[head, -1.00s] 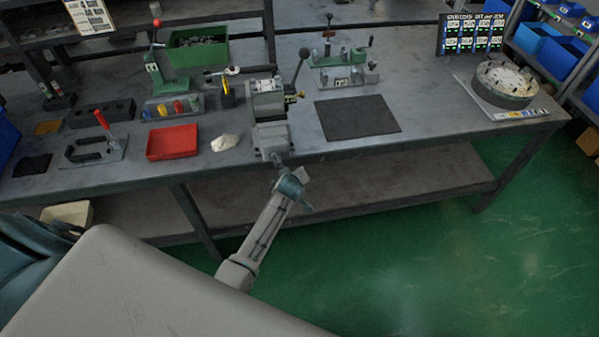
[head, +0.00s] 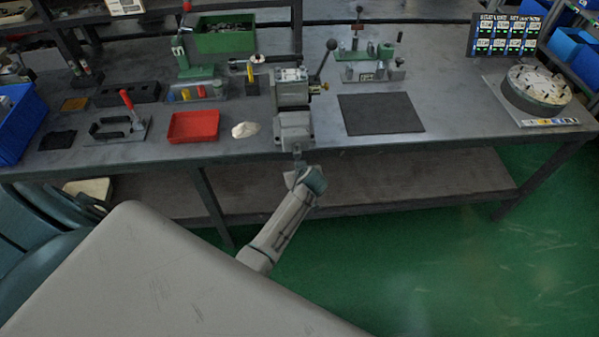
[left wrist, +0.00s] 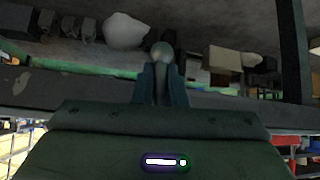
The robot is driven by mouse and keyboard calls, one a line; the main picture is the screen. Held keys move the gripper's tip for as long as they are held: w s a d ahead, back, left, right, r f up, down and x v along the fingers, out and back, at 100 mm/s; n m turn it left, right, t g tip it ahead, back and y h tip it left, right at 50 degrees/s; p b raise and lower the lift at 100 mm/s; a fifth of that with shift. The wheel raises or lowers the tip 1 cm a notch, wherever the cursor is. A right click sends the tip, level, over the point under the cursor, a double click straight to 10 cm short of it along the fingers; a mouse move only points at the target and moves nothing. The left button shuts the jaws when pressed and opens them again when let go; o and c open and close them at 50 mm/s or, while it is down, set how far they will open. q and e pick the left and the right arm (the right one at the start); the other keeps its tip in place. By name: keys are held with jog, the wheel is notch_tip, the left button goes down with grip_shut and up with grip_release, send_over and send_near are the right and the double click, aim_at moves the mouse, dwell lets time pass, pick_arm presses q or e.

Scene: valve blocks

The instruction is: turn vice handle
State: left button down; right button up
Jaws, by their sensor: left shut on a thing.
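The grey vice (head: 294,127) stands at the front edge of the workbench, with its screw end (head: 298,160) sticking out over the edge. My left gripper (head: 299,178) is just below and in front of that end, its arm reaching up from the lower middle. In the left wrist view, my left gripper (left wrist: 161,84) has its fingers close together on the vice handle, whose round knob (left wrist: 162,52) shows beyond the fingertips. Most of the handle is hidden by the gripper. My right gripper is in neither view.
On the bench (head: 455,100), a red tray (head: 193,127) and a pale cloth-like lump (head: 245,130) lie left of the vice. A dark mat (head: 381,113) lies to its right. A lower shelf (head: 400,186) runs under the bench. Green floor is open at the right.

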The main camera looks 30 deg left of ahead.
pick_arm(q)
jog(key=c, duration=1.5)
grip_release()
jog(key=shift+s+d+r, duration=0.3)
jog(key=shift+d+r, duration=0.05)
jog(key=shift+b+v, duration=1)
jog(key=shift+v, duration=3.85)
jog(key=shift+a, duration=0.1)
